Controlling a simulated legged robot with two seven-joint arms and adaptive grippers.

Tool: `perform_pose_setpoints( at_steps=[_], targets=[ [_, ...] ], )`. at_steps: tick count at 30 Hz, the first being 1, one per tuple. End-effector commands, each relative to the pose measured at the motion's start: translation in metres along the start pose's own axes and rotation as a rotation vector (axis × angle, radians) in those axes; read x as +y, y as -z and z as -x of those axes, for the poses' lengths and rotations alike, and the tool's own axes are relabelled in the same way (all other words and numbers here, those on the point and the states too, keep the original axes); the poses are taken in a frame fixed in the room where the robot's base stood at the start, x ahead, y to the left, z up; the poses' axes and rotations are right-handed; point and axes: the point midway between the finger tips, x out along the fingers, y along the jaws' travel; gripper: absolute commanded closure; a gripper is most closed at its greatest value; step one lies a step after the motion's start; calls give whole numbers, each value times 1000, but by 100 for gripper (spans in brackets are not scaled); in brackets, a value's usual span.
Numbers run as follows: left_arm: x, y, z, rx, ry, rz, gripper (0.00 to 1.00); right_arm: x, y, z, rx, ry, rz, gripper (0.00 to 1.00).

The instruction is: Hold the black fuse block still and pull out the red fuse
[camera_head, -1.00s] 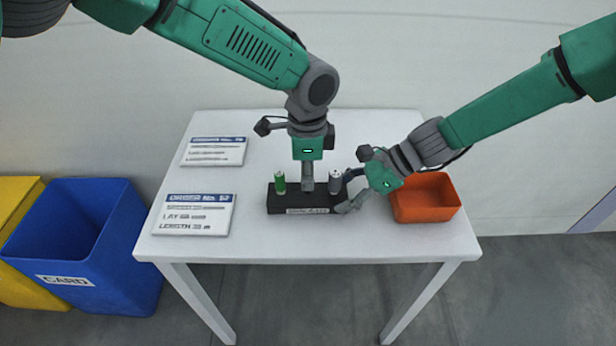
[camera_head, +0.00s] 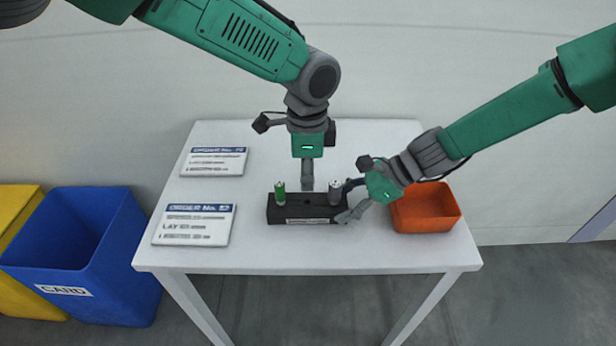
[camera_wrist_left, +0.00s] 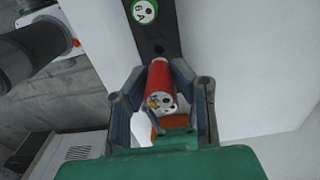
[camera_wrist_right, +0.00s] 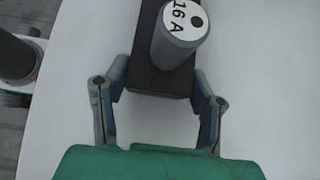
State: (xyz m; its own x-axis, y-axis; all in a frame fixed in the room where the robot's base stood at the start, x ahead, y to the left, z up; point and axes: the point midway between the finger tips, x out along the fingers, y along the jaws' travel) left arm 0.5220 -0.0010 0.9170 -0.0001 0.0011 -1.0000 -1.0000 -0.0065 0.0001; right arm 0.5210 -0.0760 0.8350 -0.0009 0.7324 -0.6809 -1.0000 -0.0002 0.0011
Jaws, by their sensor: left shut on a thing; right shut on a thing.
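The black fuse block (camera_head: 290,213) lies on the white table with a green fuse (camera_head: 280,193) at its left and a grey fuse (camera_head: 335,192) marked 16 A at its right. My right gripper (camera_head: 350,212) is shut on the block's right end, beside the grey fuse (camera_wrist_right: 172,45). My left gripper (camera_head: 307,185) is above the block's middle, shut on the red fuse (camera_wrist_left: 161,85). In the left wrist view an empty dark hole shows in the block (camera_wrist_left: 158,48) near the red fuse, which appears clear of it. The red fuse is hidden in the head view.
An orange bin (camera_head: 398,216) stands on the table just right of my right gripper. Two order cards (camera_head: 195,225) lie at the left of the table. A blue bin (camera_head: 120,250) and a yellow bin (camera_head: 20,203) stand on the floor at left.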

Motion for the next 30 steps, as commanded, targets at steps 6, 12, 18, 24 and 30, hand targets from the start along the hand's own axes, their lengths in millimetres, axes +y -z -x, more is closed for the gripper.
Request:
perform_pose_setpoints(
  at_steps=[6, 12, 18, 24, 30],
  targets=[
    [0, 0, 7, 1, 0, 0, 100, 0, 0, 0, 1, -1, -1, 86],
    [0, 0, 13, 0, 1, -1, 100, 0, 0, 0, 1, -1, -1, 86],
    [0, 0, 19, 0, 0, -1, 100, 0, 0, 0, 1, -1, -1, 86],
    [0, 0, 24, 0, 0, 0, 100, 0, 0, 0, 1, -1, -1, 86],
    [0, 0, 26, 1, -1, 0, 100, 0, 0, 0, 1, -1, -1, 86]
  ],
)
